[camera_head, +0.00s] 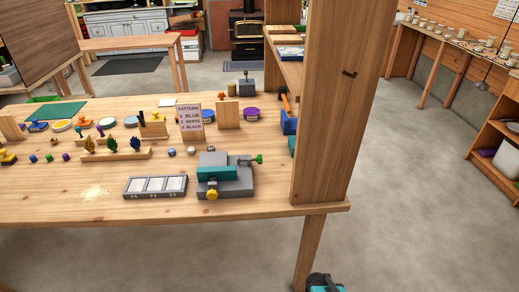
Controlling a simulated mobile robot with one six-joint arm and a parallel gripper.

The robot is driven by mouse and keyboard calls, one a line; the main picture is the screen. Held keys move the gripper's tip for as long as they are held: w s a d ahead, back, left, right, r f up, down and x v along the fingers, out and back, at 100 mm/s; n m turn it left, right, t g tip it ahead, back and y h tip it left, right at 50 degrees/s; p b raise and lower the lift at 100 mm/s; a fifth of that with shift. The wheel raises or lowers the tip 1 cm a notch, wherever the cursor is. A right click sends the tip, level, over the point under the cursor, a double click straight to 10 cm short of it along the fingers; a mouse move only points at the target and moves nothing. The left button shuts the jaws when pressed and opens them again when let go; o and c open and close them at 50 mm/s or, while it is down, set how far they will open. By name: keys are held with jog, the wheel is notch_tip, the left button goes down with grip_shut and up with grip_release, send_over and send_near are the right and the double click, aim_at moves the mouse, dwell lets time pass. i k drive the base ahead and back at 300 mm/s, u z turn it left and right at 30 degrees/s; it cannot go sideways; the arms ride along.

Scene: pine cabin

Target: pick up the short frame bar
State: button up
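I cannot pick out a short frame bar for certain. A pine workbench (250,209) stands ahead with many small objects on it. A grey tray with pale panels (127,194) lies near its front edge. A grey and teal vise-like fixture (240,188), with a yellow knob and a green-tipped handle, sits to the right of the tray. Any bar in or behind these is too small to tell. My gripper is not clearly seen; a teal and black piece (322,283) is cut off at the bottom edge, and I cannot tell what it is.
A wide wooden post (335,100) rises at the bench's right end and hides part of the shelf behind it. A lettered sign (190,116), wooden blocks and round tins stand farther back. The concrete floor (410,200) is open to the right, before shelves.

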aim_at(291, 138)
jog(key=u, duration=0.15)
jog(key=k, duration=0.25)
jog(key=u, duration=1.85)
jog(key=k, duration=0.65)
jog(key=z, duration=0.35)
jog(key=i, duration=1.7)
jog(key=u, duration=0.25)
